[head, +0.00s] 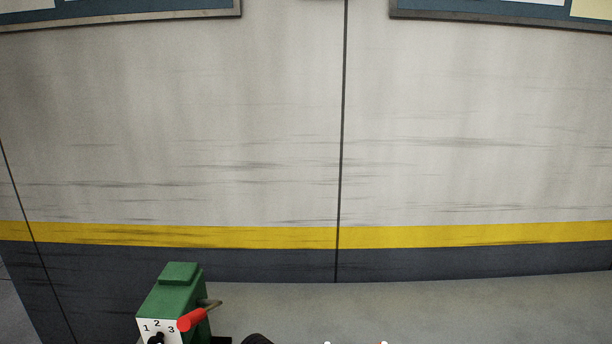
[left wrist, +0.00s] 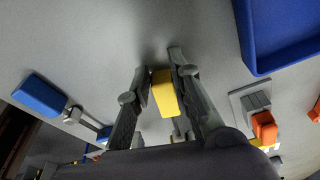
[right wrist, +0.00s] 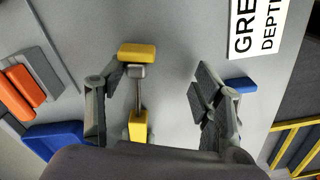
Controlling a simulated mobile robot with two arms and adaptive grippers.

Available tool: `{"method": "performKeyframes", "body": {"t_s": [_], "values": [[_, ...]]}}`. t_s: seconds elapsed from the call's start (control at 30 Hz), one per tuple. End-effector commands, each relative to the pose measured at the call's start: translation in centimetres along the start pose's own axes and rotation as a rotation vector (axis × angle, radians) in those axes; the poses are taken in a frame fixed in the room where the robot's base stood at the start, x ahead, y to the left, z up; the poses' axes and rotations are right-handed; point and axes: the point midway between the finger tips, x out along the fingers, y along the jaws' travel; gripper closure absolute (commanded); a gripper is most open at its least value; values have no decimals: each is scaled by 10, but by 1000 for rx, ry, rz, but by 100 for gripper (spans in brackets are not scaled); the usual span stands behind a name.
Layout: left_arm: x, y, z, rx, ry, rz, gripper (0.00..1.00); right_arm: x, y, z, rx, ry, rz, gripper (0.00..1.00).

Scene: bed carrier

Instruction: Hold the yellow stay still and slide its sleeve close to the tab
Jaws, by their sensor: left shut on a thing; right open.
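The yellow stay shows in the right wrist view as a yellow block (right wrist: 137,52), a grey sleeve (right wrist: 136,71) close beneath it, a thin metal rod (right wrist: 138,95) and a second yellow block (right wrist: 138,125). My right gripper (right wrist: 160,78) is open; the stay appears between its fingers, nearer the left one, with no clear contact. In the left wrist view my left gripper (left wrist: 158,70) is shut on a yellow block (left wrist: 164,93) of the stay. I cannot tell which of its two blocks this is. The head view shows neither gripper clearly.
A blue stay (left wrist: 38,95) lies left of my left gripper. A blue tray (left wrist: 256,62) and an orange block (left wrist: 264,126) are at the right. A lettered sign (right wrist: 262,25) lies beyond my right gripper. A green box (head: 172,300) with a red lever stands low in the head view.

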Motion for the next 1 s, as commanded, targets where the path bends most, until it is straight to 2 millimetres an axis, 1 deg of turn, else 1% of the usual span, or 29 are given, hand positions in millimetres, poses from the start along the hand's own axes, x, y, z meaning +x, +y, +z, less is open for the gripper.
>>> {"method": "performKeyframes", "body": {"t_s": [0.03,0.2,0.8,1.0], "values": [[2,2,9,-6,-18,9,100,0,5,5,11,-13,8,33],[3,3,9,-6,-20,11,100,-4,6,5,12,-12,11,33],[2,2,3,-1,-7,7,100,-52,3,1,5,-1,6,33],[2,2,2,-1,-6,6,100,-60,2,1,4,-2,4,33]]}}
